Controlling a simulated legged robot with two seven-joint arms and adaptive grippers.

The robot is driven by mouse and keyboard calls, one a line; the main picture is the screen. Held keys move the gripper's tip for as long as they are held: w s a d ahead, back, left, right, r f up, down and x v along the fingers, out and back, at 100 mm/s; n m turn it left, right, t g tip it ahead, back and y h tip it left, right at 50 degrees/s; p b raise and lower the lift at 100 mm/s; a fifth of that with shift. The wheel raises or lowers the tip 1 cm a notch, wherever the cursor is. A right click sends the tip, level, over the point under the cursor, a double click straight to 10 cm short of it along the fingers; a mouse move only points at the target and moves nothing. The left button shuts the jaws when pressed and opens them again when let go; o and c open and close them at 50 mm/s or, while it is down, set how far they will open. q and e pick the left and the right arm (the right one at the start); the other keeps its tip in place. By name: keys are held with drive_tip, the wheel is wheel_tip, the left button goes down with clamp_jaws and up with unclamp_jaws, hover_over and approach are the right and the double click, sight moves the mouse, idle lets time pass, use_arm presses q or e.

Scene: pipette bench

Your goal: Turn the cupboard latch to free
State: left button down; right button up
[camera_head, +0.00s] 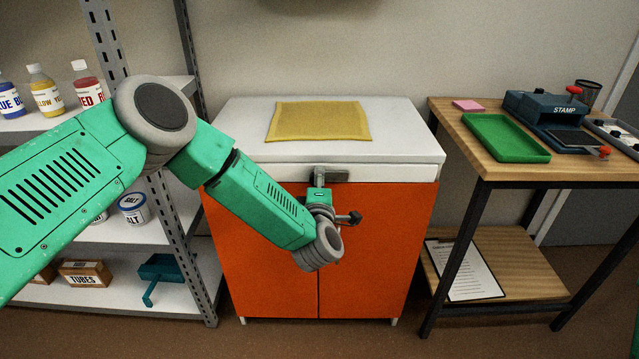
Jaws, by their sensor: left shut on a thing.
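The cupboard (265,260) has orange double doors and a white top, and it stands in the middle of the view. The latch (339,177) is a small grey metal piece at the top of the doors, just under the white top. It lies roughly level, and part of it is hidden by the gripper. My left gripper (319,180) reaches up to the latch from below and is shut on it. My left arm comes in from the left and crosses in front of the left door. Both doors look closed. My right gripper is not in view.
A yellow mat (319,121) lies on the cupboard top. At left, a shelf rack (150,297) holds bottles, tubs and boxes. At right, a wooden table (487,147) carries a green tray (506,138) and a stamp device (545,107); a clipboard (466,271) lies on its lower shelf.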

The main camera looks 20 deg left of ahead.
use_arm(q)
drive_tip(key=shift+s+f+n, duration=0.25)
drive_tip(key=shift+f+n, duration=0.15)
drive_tip(key=shift+f, duration=0.05)
drive_tip(key=c, duration=1.4)
unclamp_jaws()
drive_tip(key=shift+o, duration=1.4)
drive_tip(key=shift+r, duration=0.2)
drive_tip(key=v, duration=1.2)
